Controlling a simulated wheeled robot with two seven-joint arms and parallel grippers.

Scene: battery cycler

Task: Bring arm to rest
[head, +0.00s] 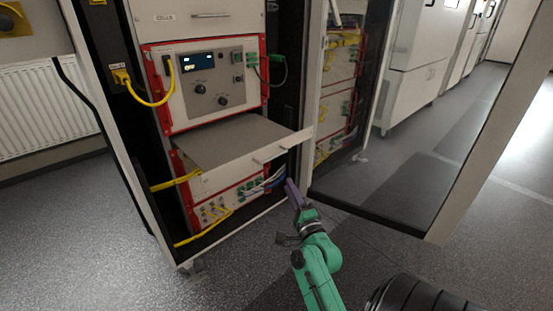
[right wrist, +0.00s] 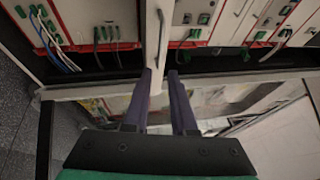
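My right arm is green and reaches up from the bottom of the head view. Its gripper (head: 291,184) has purple fingers beside the lower right edge of the open cabinet (head: 176,247), near the door's hinge side. In the right wrist view the two fingers (right wrist: 161,76) are apart. A white upright edge of the door (right wrist: 158,38) shows between and beyond the fingertips; I cannot tell whether they touch it. Nothing is clearly held. My left gripper is not in view.
The glass door (head: 475,150) stands open to the right. A grey shelf (head: 235,140) sticks out below the cycler unit (head: 209,88). Yellow cables (head: 150,95) and green plugs hang at the cabinet front. The floor (head: 70,235) at left is clear.

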